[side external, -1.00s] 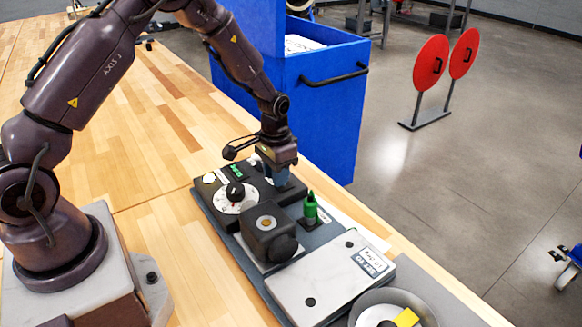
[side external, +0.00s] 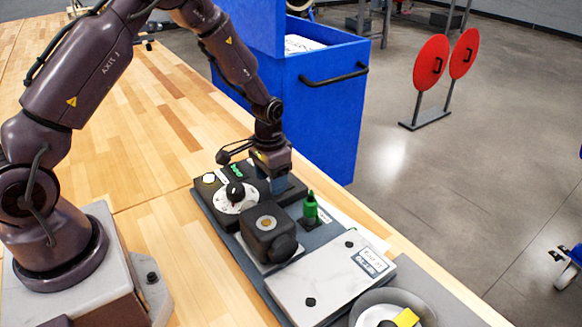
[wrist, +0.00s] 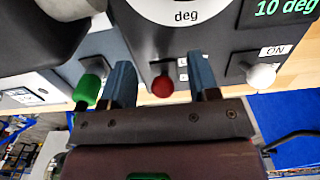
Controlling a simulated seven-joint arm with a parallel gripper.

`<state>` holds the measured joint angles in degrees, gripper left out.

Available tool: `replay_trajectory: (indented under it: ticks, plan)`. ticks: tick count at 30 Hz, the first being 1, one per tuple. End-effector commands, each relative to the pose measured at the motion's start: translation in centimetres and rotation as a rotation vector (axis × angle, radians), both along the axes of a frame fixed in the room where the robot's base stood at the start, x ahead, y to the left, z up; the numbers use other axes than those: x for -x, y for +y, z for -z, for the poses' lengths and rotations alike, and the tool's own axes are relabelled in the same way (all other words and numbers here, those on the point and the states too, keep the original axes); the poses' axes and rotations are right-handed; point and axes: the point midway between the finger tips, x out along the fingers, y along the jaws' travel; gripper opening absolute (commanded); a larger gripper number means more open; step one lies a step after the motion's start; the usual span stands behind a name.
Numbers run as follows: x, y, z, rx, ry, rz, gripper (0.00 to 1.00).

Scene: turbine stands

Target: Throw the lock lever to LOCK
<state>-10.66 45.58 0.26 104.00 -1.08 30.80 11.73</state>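A red-knobbed lever (wrist: 162,86), the likely lock lever, stands at the edge of the dark control box in the wrist view. The small labels beside it are partly hidden by a finger and unreadable. My gripper (wrist: 159,70) is open, with one blue finger on each side of the red knob and a visible gap to both. In the side external view my gripper (side external: 276,184) points down at the box's far edge and hides the lever.
A white knob (wrist: 260,77) labelled ON is right of the fingers. The dial (side external: 236,197) and black block (side external: 268,234) are nearby. A blue cart (side external: 318,115) stands beyond the table.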

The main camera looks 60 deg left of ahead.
Motion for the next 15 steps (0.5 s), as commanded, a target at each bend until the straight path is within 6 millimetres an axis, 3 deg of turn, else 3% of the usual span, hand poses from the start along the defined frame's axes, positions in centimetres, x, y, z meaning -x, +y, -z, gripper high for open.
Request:
replay_trajectory:
  ticks: [2, 4, 15]
  plan:
    - [-0.07, -0.01, -0.04, 0.0, -0.002, 0.0, 0.55]
    - [-0.09, -0.01, -0.06, 0.0, -0.003, 0.0, 0.64]
    - [-0.18, -0.01, -0.66, 0.0, -0.006, 0.0, 0.64]
